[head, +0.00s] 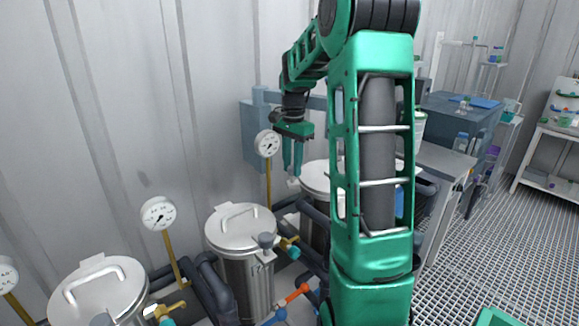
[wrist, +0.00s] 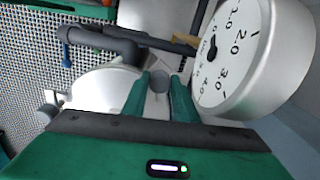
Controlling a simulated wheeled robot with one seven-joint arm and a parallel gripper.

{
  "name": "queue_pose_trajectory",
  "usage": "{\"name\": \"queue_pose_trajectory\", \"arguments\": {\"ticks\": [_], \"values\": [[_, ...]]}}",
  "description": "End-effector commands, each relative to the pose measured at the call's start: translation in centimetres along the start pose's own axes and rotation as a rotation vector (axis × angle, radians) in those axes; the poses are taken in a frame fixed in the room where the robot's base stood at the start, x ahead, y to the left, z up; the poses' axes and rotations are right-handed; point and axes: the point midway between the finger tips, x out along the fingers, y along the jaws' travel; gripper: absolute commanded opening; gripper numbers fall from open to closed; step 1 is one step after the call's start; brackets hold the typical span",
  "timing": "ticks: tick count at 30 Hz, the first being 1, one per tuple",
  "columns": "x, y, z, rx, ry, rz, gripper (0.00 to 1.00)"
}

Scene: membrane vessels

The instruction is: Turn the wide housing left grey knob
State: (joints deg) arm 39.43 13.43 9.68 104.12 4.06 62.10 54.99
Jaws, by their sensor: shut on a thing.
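The wide housing (head: 316,176) is a silver vessel with a round lid, partly hidden behind my arm in the head view. Its pale lid (wrist: 98,92) also shows in the wrist view. The left grey knob (wrist: 158,80) is a small round grey piece between my fingertips at the lid's edge. In the head view a small grey bit of it (head: 293,183) shows just under the fingers. My gripper (head: 292,170) points down and is shut on the knob; its fingers (wrist: 160,92) flank it in the wrist view. How far the knob is turned cannot be told.
A pressure gauge (wrist: 240,55) stands very close to the right of my fingers. Dark pipes (wrist: 105,42) run beyond the knob. Another lidded vessel (head: 241,228) with a grey knob (head: 267,241) stands nearer, and a further one (head: 98,292) at the lower left. The wall is close behind.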

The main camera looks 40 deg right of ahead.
Motion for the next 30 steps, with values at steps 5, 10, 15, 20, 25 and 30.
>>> {"name": "queue_pose_trajectory", "arguments": {"ticks": [5, 10, 15, 20, 25, 30], "values": [[-0.1, -0.2, -0.1, 0.001, 0.005, -0.008, 0.31], [-0.1, -0.2, -0.1, 0.002, 0.003, -0.005, 0.45], [-0.1, -0.1, -0.1, 0.002, 0.002, -0.004, 0.45], [-1.1, -0.2, -0.1, 0.002, 0.004, -0.006, 0.45], [-3.9, -0.3, -0.1, 0.002, 0.005, -0.007, 0.45], [-7.1, -0.3, -0.1, 0.002, 0.005, -0.006, 0.45]]}}
